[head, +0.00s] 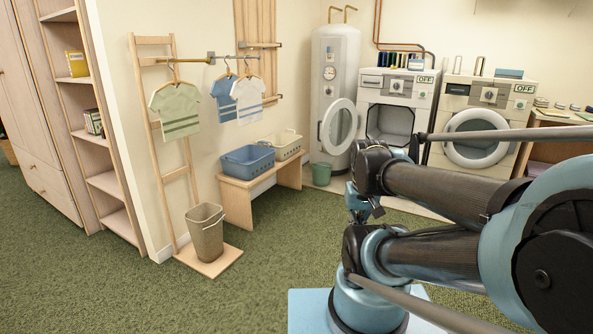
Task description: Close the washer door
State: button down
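The white washer (391,95) stands at the back wall with its front opening (388,124) uncovered and dark inside. Its round door (339,128) is swung open to the left, with a pale rim and a glass middle, in front of the water heater. My arm comes in from the right and folds in front of the machines. The end of my arm with my gripper (362,203) shows small, low and nearer than the washer. It appears apart from the door. The fingers are too small and covered to read.
A second machine (481,125) with a shut round door stands to the right. A tall water heater (334,80) stands behind the open door. The green carpet (265,275) in front is open.

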aim_at(343, 103)
jog(key=z, duration=0.15)
jog(key=i, duration=3.2)
jog(key=z, duration=0.25)
